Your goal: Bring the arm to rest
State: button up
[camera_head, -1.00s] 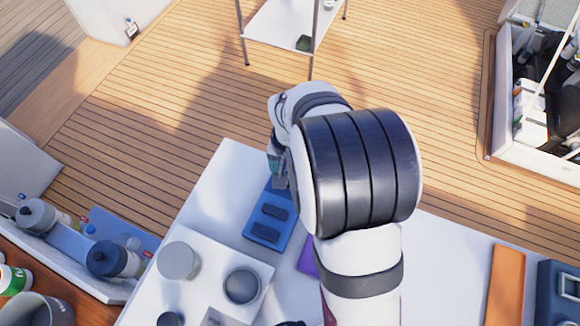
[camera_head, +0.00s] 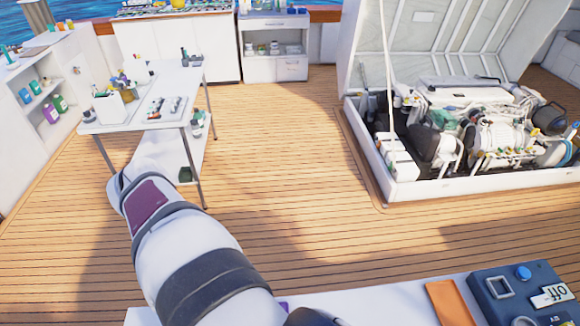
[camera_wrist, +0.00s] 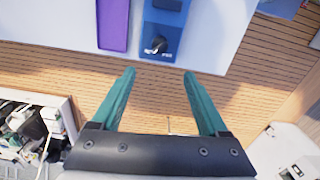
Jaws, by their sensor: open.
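My gripper (camera_wrist: 158,82) shows in the wrist view with its two teal fingers wide apart and nothing between them. Its tips point toward the edge of a white worktop (camera_wrist: 212,35), with wooden deck below them. In the head view my arm reaches forward from the bottom left, and the gripper itself cannot be made out there.
On the worktop lie a purple strip (camera_wrist: 113,22) and a blue panel (camera_wrist: 162,30) with a dark knob. In the head view, a white table (camera_head: 150,125) stands beyond my arm, and an open engine hatch (camera_head: 375,190) is at the right. Deck between is clear.

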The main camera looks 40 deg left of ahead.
jog(key=w+d+r+m, duration=0.2)
jog(key=w+d+m, duration=0.3)
jog(key=d, duration=0.6)
jog(key=w+d+r+m, duration=0.3)
jog(key=w+d, duration=0.4)
jog(key=d, duration=0.4)
jog(key=s+d+f+m+y, duration=0.1)
jog(key=s+d+m, duration=0.2)
jog(key=d, duration=0.5)
jog(key=s+d+f+m, duration=0.2)
jog(key=s+d+m, duration=0.2)
jog(key=d, duration=0.4)
jog(key=shift+s+f+m+y, duration=0.2)
jog(key=shift+s+m+y, duration=0.1)
jog(key=shift+s+y, duration=0.15)
